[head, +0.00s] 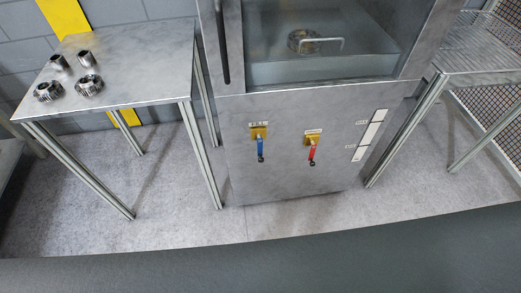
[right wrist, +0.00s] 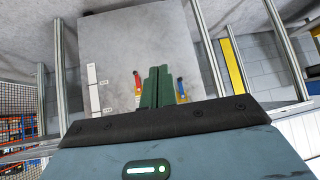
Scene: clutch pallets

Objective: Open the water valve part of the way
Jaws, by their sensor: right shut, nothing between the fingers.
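A blue-handled valve (head: 260,147) and a red-handled valve (head: 311,153) sit side by side on the front of a grey metal cabinet (head: 285,180), below its window. Each has a yellow mount with a small label too small to read. Both handles hang downward, the red one slightly tilted. In the right wrist view, which is upside down, the red handle (right wrist: 137,80) and blue handle (right wrist: 181,83) show on either side of my right gripper (right wrist: 158,70). Its green fingers are shut and empty, apart from the valves, and hide part of the panel between them. My left gripper is not in view.
A metal table (head: 130,62) at the left holds several metal gear parts (head: 88,85). Another metal table (head: 480,55) stands at the right. Behind the cabinet window (head: 330,68) lies a round part. White gauge strips (head: 371,130) are right of the valves. Floor before the cabinet is clear.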

